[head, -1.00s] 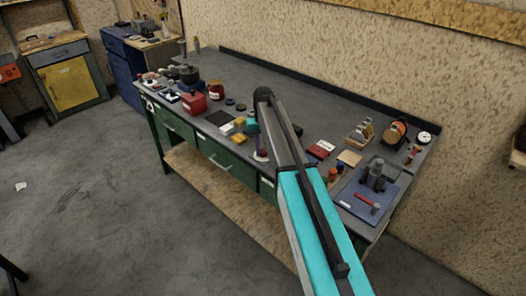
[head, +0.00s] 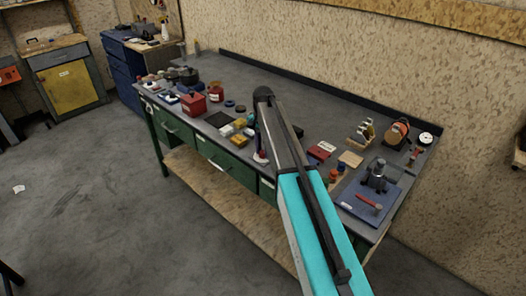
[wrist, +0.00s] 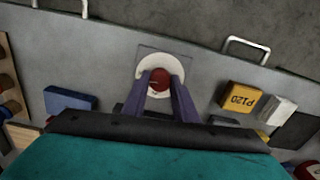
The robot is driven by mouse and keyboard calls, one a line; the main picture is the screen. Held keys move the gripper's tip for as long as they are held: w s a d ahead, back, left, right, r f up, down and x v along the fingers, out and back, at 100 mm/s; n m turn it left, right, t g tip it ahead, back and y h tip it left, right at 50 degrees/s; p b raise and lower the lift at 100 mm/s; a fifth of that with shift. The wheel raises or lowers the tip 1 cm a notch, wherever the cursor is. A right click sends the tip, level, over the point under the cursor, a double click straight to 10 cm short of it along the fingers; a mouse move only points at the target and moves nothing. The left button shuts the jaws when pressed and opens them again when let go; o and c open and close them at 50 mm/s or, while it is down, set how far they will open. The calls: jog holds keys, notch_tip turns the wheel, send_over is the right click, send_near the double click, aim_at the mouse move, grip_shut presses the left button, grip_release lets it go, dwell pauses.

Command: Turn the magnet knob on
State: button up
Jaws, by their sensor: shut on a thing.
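In the wrist view, the magnet knob (wrist: 159,82) is a small round red knob. It sits on a white round dial (wrist: 148,63) on a grey square plate. My gripper (wrist: 160,76) has its two purple fingers on either side of the knob, shut on it. The lower part of the dial is partly hidden by the fingers. In the head view, the white dial (head: 260,158) shows at the bench's front edge, and my arm hides most of the knob. I cannot read which way the knob is turned.
The grey bench (head: 290,88) carries many small items. A yellow P120 block (wrist: 240,98) and a white block (wrist: 277,110) lie right of the knob in the wrist view, and a blue block (wrist: 70,101) lies left. Drawer handles (wrist: 246,48) stick out along the front.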

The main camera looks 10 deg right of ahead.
aim_at(263, 152)
jog(key=shift+w+m, duration=0.1)
jog(key=shift+m, duration=0.4)
jog(key=o, duration=1.1)
jog(key=shift+c, duration=0.2)
jog(key=shift+r, duration=0.1)
notch_tip(263, 152, up, 14)
jog(key=b, duration=0.3)
jog(key=shift+f, duration=0.2)
